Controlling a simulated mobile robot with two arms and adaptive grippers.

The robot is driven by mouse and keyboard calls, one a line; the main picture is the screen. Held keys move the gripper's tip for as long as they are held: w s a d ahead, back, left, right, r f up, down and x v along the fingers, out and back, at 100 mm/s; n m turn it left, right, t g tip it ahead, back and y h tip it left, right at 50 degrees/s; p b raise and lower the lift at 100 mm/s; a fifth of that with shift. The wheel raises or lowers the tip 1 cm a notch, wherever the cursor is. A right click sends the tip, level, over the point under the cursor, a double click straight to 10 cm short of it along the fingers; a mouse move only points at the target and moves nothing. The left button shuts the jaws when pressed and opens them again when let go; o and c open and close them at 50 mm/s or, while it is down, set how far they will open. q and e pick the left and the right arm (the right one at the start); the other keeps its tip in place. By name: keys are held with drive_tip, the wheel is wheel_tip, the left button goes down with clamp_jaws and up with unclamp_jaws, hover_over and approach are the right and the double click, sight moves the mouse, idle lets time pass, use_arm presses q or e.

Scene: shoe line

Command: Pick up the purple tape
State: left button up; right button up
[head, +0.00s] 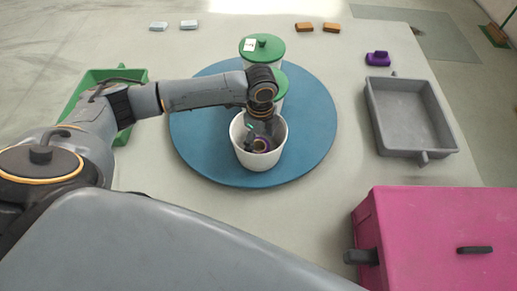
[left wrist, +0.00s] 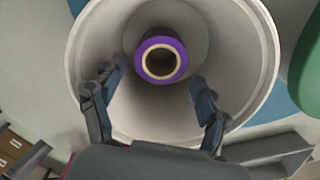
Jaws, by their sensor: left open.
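The purple tape (left wrist: 184,60) is a roll with a cream core, lying inside the white bucket (left wrist: 85,60) near its bottom. In the head view a bit of the purple tape (head: 264,147) shows inside the bucket (head: 257,167), partly hidden by my gripper. My left gripper (head: 255,141) reaches down into the bucket's mouth. In the left wrist view its two fingers (left wrist: 159,76) are spread apart, on either side below the roll in the picture, with nothing between them. My right gripper is not in view.
The bucket stands on a round blue turntable (head: 200,152) with two green-lidded pots (head: 262,57) behind it. A grey tray (head: 408,115) and a pink box (head: 435,225) are at the right, a green tray (head: 78,93) at the left. A purple item (head: 378,58) lies behind the grey tray.

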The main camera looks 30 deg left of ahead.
use_arm(q)
wheel_tip(320, 180, down, 4)
drive_tip(key=shift+r, duration=0.1)
drive_tip(key=shift+f, duration=0.25)
drive_tip(key=c, duration=1)
drive_tip(key=shift+o, duration=0.2)
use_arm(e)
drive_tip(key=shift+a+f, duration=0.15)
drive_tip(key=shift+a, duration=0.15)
use_arm(q)
drive_tip(key=shift+r, duration=0.35)
wheel_tip(320, 180, up, 9)
drive_tip(key=shift+r+p, duration=0.15)
drive_tip(key=shift+p, duration=0.3)
wheel_tip(320, 180, up, 7)
drive_tip(key=p, duration=0.7)
hover_over(261, 147)
drive_tip(key=s, duration=0.2)
drive_tip(key=shift+s+d+r, duration=0.1)
drive_tip(key=shift+d, duration=0.35)
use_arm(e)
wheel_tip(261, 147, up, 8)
